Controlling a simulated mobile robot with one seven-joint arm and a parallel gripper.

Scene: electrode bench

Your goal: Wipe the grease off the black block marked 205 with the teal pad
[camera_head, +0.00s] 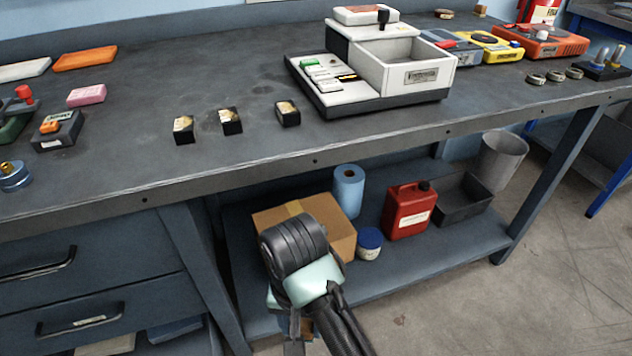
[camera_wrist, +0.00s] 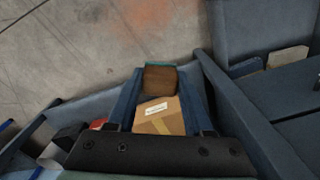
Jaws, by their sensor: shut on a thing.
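Three small black blocks stand in a row on the bench top in the head view: a left block (camera_head: 184,136), a middle block (camera_head: 231,127) and a right block (camera_head: 288,118). Each has a pale yellowish top; their markings are too small to read, so I cannot tell which is 205. My gripper (camera_wrist: 160,80) is shut on a brown-faced piece with a teal edge, seemingly the teal pad (camera_wrist: 161,79), in the wrist view. In the head view my arm hangs in front of the bench, below its top and apart from the blocks, largely hiding the gripper.
A white device (camera_head: 415,75) stands right of the blocks. A pink block (camera_head: 87,95) and a dark box with an orange top (camera_head: 57,130) lie left. The bench's front edge (camera_head: 315,161) lies between arm and blocks. A cardboard box (camera_head: 335,225) and red can (camera_head: 408,212) occupy the lower shelf.

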